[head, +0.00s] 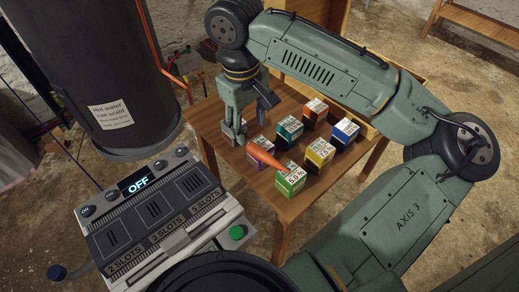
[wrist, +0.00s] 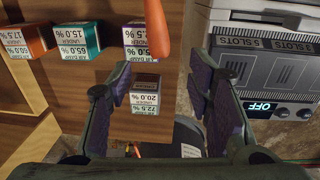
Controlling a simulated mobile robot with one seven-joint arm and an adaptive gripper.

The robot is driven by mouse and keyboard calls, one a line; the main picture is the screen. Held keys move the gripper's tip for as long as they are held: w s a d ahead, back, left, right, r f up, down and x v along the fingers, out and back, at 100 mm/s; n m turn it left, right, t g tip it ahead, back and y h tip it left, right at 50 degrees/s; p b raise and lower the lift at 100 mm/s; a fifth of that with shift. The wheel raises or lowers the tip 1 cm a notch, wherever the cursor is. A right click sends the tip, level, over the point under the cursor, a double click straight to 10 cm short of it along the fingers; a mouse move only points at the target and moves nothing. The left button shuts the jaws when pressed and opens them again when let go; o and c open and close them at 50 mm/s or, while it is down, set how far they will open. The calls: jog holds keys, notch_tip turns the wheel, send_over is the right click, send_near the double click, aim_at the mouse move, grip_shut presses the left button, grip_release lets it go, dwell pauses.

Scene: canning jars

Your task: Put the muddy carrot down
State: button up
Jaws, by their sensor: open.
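The carrot (head: 266,157) is orange and lies at the near left of the small wooden table, across or beside the purple box and the green box; what bears it is unclear. In the wrist view the carrot (wrist: 157,28) shows at the top, its near end in front of the purple box (wrist: 137,36). No mud can be made out. My gripper (head: 250,120) is open above the table's left side, its fingers apart.
The table (head: 208,126) holds several labelled boxes: green (head: 290,182), yellow (head: 319,154), blue (head: 344,131), orange (head: 314,109) and teal (head: 289,129). A slotted machine reading OFF (head: 160,215) stands front left. A dark hot-water tank (head: 90,60) stands behind it.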

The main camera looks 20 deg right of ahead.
aim_at(252, 145)
jog(key=f, duration=0.7)
jog(key=shift+w+d+f+p, duration=0.15)
jog(key=shift+d+f+p, duration=0.05)
jog(key=shift+d+p, duration=0.2)
jog(key=shift+c, duration=0.3)
jog(key=c, duration=0.9)
